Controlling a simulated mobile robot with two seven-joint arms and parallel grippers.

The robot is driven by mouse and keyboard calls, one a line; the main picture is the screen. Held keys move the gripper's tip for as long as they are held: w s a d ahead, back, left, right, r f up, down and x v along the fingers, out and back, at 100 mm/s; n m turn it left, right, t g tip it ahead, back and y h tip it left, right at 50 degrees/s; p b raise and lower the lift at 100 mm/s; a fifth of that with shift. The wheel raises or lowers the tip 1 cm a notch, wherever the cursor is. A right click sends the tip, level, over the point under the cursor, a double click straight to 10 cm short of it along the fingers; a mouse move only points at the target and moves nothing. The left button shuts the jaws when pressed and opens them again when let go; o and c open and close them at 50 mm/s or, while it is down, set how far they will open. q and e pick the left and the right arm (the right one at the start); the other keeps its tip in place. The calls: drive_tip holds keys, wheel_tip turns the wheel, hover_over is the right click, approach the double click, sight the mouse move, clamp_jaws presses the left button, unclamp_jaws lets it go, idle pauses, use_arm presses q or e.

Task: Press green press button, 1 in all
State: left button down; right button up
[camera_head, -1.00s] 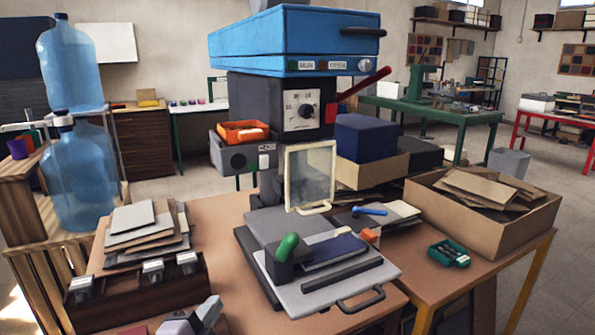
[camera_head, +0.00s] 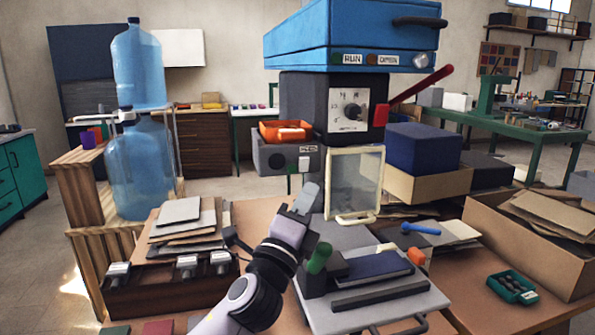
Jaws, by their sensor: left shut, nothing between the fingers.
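The press has a blue upper housing (camera_head: 350,32) above a dark body with a dial. On the housing's front strip, a small green press button (camera_head: 338,59) sits left of a "RUN" label. My left gripper (camera_head: 308,192) is shut and empty, its fingertips pointing up. In the picture it is well below the green button, left of the clear framed guard, and apart from the button. The button is fully visible. My right gripper is not in view.
A dark red button (camera_head: 371,59) sits beside the "OPEN" label. A red lever (camera_head: 420,91) sticks out right. A grey box (camera_head: 287,160) with an orange tray, the framed guard (camera_head: 355,184) and a green-handled tool (camera_head: 319,258) stand close to my left arm.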

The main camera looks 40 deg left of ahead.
sight(300, 165)
use_arm(q)
drive_tip(key=w+a+b, duration=0.1)
drive_tip(key=w+a, duration=0.4)
drive_tip(key=a, duration=0.1)
drive_tip(key=shift+w+a, duration=0.35)
drive_tip(key=shift+w, duration=0.05)
idle(0.6)
idle(1.4)
drive_tip(key=shift+w+a+b, duration=0.3)
drive_tip(key=shift+w+a, duration=0.35)
drive_tip(key=shift+a, duration=0.1)
idle(0.8)
idle(0.4)
drive_tip(key=shift+s+d, duration=0.65)
drive_tip(key=shift+d, duration=0.1)
